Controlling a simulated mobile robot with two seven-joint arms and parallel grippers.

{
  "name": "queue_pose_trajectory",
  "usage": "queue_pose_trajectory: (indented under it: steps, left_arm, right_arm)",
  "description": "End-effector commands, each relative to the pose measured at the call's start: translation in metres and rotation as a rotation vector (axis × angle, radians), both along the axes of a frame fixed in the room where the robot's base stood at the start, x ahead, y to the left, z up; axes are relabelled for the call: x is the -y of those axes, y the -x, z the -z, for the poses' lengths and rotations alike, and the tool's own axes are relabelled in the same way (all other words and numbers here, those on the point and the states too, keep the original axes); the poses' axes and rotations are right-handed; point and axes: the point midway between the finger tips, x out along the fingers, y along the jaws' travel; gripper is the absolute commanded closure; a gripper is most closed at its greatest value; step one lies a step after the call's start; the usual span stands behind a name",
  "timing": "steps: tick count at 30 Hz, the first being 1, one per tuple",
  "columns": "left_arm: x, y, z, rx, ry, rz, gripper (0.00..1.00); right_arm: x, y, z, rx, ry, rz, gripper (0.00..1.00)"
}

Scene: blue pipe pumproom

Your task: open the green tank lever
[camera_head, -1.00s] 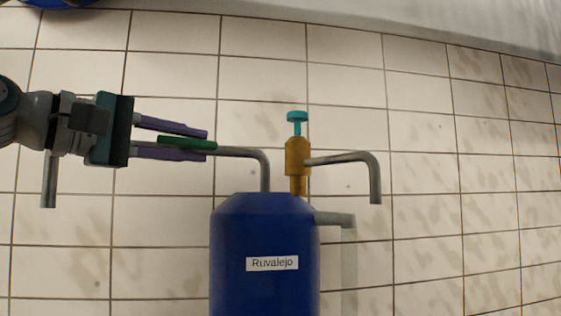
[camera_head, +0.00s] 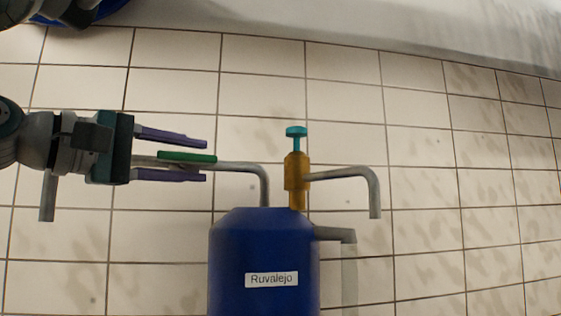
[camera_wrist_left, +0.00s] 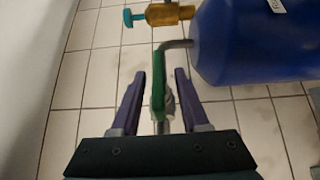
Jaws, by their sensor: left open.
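The green lever (camera_head: 187,156) sits on the grey pipe (camera_head: 240,167) that bends down into the top of the blue tank (camera_head: 263,240). My left gripper (camera_head: 206,160) comes in from the left and is open, with one purple finger above the lever and one below. The lever is between the fingers with gaps visible and looks untouched. In the left wrist view, the green lever (camera_wrist_left: 161,85) stands between the two spread fingers of my left gripper (camera_wrist_left: 160,76). My right gripper does not show.
A brass valve (camera_head: 297,172) with a teal knob (camera_head: 296,131) rises from the tank beside the pipe, with a grey spout (camera_head: 345,172) to its right. The tank carries a "Ruvalejo" label (camera_head: 271,280).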

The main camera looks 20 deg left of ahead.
Motion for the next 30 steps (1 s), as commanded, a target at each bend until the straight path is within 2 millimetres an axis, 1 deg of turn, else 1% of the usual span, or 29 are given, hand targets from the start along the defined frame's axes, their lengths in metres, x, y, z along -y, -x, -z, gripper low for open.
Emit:
queue_pose_trajectory:
  steps: [2,5,12,15,18,23,30]
  left_arm:
    - [-0.001,0.002,0.0,0.0,-0.001,0.0,0.55]
    - [-0.005,0.011,0.0,0.0,-0.001,-0.003,0.55]
    - [-0.022,0.056,0.002,-0.001,-0.003,-0.004,0.55]
    - [-0.028,0.073,0.002,-0.002,-0.004,-0.003,0.55]
    - [-0.033,0.085,0.002,-0.002,-0.002,-0.003,0.55]
    - [-0.035,0.093,0.001,0.0,0.0,-0.001,0.55]
    - [-0.035,0.093,0.001,0.0,0.0,0.0,0.55]
  right_arm:
    - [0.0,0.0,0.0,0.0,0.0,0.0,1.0]
    - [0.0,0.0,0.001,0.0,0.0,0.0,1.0]
    - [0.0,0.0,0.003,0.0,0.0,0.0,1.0]
    - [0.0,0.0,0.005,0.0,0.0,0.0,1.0]
    - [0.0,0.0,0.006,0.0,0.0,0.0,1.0]
    - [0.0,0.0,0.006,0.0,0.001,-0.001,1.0]
    - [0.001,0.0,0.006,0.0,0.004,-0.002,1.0]
